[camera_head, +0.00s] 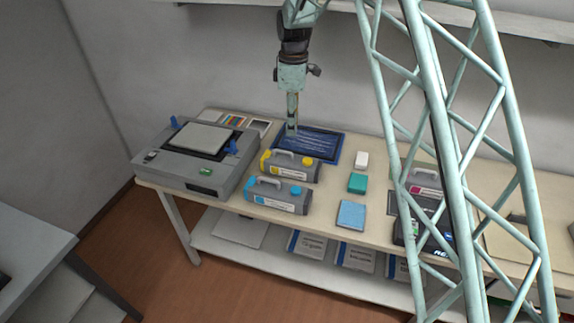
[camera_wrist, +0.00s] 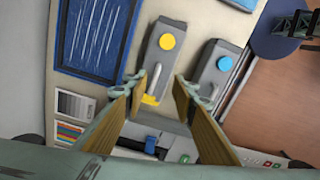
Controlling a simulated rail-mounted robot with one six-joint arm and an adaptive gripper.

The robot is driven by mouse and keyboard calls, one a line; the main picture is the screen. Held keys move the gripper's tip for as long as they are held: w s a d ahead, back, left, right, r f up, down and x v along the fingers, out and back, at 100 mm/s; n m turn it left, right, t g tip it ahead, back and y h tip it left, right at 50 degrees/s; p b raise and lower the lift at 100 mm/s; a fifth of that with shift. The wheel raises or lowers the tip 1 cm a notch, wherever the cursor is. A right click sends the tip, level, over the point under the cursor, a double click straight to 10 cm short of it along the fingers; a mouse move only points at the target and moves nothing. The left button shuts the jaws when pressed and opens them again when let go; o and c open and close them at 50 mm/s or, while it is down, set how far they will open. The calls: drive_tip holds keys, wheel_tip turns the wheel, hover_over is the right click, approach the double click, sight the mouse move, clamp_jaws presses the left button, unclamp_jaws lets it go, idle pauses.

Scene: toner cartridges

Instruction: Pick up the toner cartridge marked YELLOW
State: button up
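The yellow-marked toner cartridge (camera_head: 296,172) is a grey body with a yellow cap, yellow end and light handle, lying on the table. Its label text is too small to read. In the wrist view the yellow cartridge (camera_wrist: 165,45) lies beyond my fingertips, its handle showing between them. My gripper (camera_head: 291,132) points down above and behind this cartridge in the head view. In the wrist view my gripper (camera_wrist: 157,88) has its two fingers apart with nothing held. A cyan cartridge (camera_head: 276,201) lies in front of the yellow one; it also shows in the wrist view (camera_wrist: 214,73).
A grey printer-like machine (camera_head: 195,168) stands at the left. A dark blue mat (camera_head: 318,143) lies behind the yellow cartridge. A white block (camera_head: 361,160), teal block (camera_head: 357,183) and blue pad (camera_head: 351,214) lie rightward. A magenta cartridge (camera_head: 424,183) is partly behind the lattice.

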idle(0.4)
hover_over(292, 154)
wheel_tip(292, 154, down, 8)
drive_tip(key=shift+f, duration=0.15)
drive_tip(key=shift+w+f, duration=0.1)
drive_tip(key=shift+f, duration=0.1)
idle(0.3)
drive_tip(key=shift+f, duration=0.15)
drive_tip(key=shift+w+f, duration=0.15)
drive_tip(key=shift+f, duration=2.3)
clamp_jaws()
